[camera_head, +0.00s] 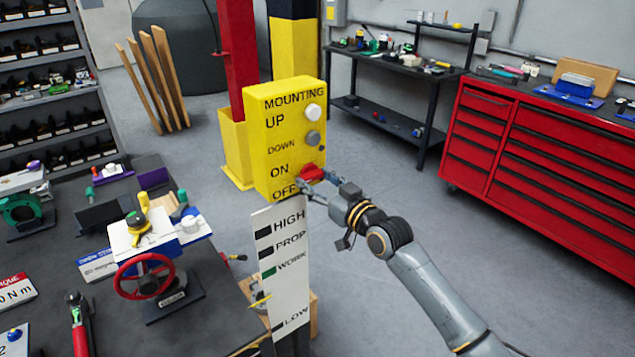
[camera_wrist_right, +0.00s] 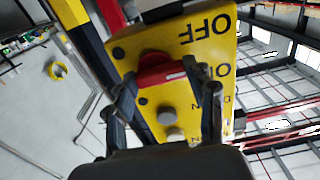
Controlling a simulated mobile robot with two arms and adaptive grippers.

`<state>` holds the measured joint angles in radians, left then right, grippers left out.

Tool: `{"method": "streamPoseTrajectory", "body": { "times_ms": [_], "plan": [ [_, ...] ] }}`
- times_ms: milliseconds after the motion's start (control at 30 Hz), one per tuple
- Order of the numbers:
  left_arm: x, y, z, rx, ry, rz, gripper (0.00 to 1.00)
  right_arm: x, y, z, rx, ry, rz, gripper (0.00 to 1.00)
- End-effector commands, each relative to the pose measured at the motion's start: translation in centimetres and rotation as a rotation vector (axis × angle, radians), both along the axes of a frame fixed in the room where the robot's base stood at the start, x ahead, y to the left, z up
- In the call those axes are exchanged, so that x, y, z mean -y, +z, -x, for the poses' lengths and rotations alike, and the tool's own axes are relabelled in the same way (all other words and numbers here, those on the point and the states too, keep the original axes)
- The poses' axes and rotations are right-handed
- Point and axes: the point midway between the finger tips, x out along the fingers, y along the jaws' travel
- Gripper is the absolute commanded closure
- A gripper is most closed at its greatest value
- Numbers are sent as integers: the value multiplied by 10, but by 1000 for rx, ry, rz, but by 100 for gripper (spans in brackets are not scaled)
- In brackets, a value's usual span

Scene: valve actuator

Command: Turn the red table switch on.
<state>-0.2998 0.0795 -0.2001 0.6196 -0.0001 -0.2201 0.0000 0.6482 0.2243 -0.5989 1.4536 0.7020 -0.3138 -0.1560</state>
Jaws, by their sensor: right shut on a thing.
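The yellow control box (camera_head: 270,135) stands in the middle of the head view, with labels MOUNTING, UP, DOWN, ON and OFF. The red switch (camera_head: 311,173) sits low on its face, beside the ON and OFF labels. My right gripper (camera_head: 318,187) reaches it from the lower right and is shut on it. In the right wrist view, the fingers of the right gripper (camera_wrist_right: 168,84) lie on either side of the red switch (camera_wrist_right: 155,68). A white mark on the switch points toward the label side. Its exact setting is hard to tell. My left gripper is not in view.
A white button (camera_head: 313,111) and a grey button (camera_head: 313,138) sit above the switch. A white HIGH/LOW board (camera_head: 290,285) stands just below the box. A red-wheeled valve (camera_head: 143,277) is on the dark table at left. Open floor lies to the right.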

Motion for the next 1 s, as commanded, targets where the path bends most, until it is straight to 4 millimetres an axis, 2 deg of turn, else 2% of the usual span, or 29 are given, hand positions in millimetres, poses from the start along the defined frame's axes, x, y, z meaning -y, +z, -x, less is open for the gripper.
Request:
{"method": "streamPoseTrajectory", "body": {
  "times_ms": [600,1000],
  "plan": [
    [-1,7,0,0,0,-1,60,0,3,0,-328,0,-450,77],
    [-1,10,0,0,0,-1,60,0,3,0,-440,-1,-604,77]
  ]
}}
